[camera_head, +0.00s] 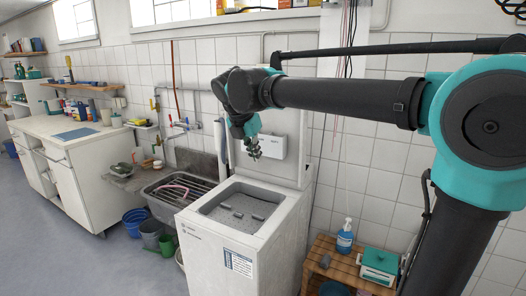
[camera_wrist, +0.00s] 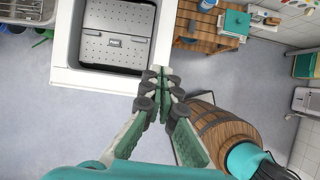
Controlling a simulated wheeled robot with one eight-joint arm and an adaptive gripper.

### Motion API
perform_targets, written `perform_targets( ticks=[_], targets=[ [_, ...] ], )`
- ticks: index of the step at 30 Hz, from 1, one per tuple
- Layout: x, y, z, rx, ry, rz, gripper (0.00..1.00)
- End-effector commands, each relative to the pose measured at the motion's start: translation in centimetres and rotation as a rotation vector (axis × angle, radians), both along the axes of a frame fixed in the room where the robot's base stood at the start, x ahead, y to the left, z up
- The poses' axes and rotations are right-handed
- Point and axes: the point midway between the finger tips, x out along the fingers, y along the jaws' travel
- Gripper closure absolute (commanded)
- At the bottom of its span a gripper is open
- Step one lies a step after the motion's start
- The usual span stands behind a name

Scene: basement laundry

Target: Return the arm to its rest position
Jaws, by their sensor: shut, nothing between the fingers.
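My arm reaches in from the right across the head view, with its forearm nearly level. My gripper (camera_head: 254,150) hangs at its far end, in front of the raised lid and above the open white top-loading washing machine (camera_head: 215,250). In the wrist view my gripper (camera_wrist: 160,82) has its fingers together, with nothing between them. There the washing machine (camera_wrist: 92,80) lies beyond the fingertips, with its perforated metal drum showing.
A sink (camera_head: 172,192) and buckets (camera_head: 151,234) stand left of the washer. A wooden table (camera_head: 345,270) with a blue bottle (camera_head: 344,238) and a teal box (camera_head: 379,261) stands right. The wrist view shows a wooden barrel (camera_wrist: 222,135) close by. Left floor is clear.

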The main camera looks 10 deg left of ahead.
Motion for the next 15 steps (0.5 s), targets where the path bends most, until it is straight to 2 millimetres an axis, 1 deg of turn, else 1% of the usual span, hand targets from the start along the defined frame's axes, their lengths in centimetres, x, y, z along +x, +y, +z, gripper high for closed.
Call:
perform_targets(
  ticks=[1, 2, 5, 6, 8, 9, 11, 12, 14, 15],
  targets=[
    [0.2, -1.3, -1.0, 0.027, -0.003, -0.061, 1.00],
    [0.3, -2.1, -1.7, 0.051, -0.006, -0.108, 1.00],
    [0.5, -6.1, -5.1, 0.165, -0.022, -0.343, 1.00],
    [0.4, -8.1, -6.8, 0.220, -0.030, -0.462, 1.00],
    [0.0, -11.0, -9.4, 0.307, -0.044, -0.647, 1.00],
    [-0.4, -12.9, -11.1, 0.364, -0.054, -0.771, 1.00],
    [-1.4, -15.7, -13.6, 0.449, -0.069, -0.960, 1.00],
    [-2.1, -17.4, -15.3, 0.506, -0.082, -1.085, 1.00],
    [-3.5, -19.9, -17.7, 0.588, -0.098, -1.274, 1.00],
    [-4.5, -21.5, -19.3, 0.644, -0.111, -1.400, 1.00]
  ],
)
